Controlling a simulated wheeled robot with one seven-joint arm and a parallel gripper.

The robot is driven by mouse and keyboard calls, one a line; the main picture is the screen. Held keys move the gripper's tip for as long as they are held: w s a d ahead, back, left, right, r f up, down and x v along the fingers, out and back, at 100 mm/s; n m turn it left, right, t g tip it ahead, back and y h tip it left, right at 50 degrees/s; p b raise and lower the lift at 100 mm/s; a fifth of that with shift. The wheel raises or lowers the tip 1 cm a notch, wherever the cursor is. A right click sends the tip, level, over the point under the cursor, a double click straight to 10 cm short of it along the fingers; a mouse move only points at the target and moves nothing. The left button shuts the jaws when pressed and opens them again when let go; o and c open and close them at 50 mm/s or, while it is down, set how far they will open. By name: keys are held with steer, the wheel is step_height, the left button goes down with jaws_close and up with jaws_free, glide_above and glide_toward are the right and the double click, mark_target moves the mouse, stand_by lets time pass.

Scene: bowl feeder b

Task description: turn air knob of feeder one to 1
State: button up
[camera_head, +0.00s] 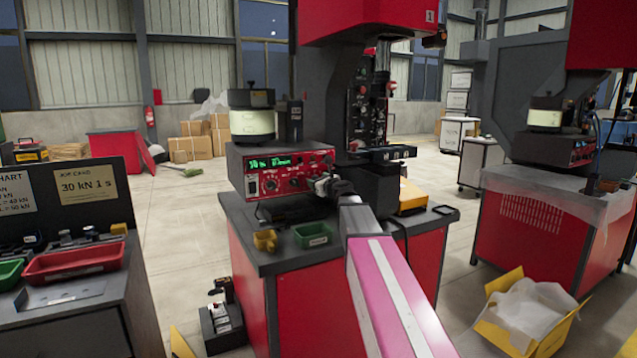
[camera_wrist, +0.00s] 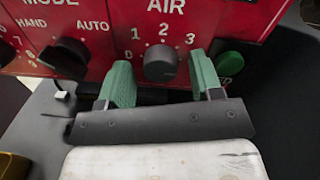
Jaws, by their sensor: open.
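The dark round AIR knob (camera_wrist: 160,63) sits on a red control panel (camera_wrist: 105,15) in the wrist view, with the numbers 1, 2 and 3 printed around its top. I cannot make out clearly which number it points at. My gripper (camera_wrist: 163,80) is open, with one green finger on each side of the knob and visible gaps to it. In the head view my gripper (camera_head: 322,187) is at the right front of the red feeder box (camera_head: 242,180), under the press marked 1. The AIR knob is hidden there by my gripper.
In the wrist view the MODE knob (camera_wrist: 65,58) is left of the fingers and a green button (camera_wrist: 230,62) is close by the right finger.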

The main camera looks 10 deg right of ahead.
steer(key=c, duration=0.9)
steer(key=shift+s+a+n+h, duration=0.1)
steer(key=shift+n+h, duration=0.3)
steer(key=shift+n, duration=6.05)
steer(key=shift+a+n+h, duration=0.1)
steer(key=shift+n+h, duration=0.3)
steer(key=shift+n, duration=6.05)
steer(key=o, duration=0.9)
steer(key=shift+d, duration=0.1)
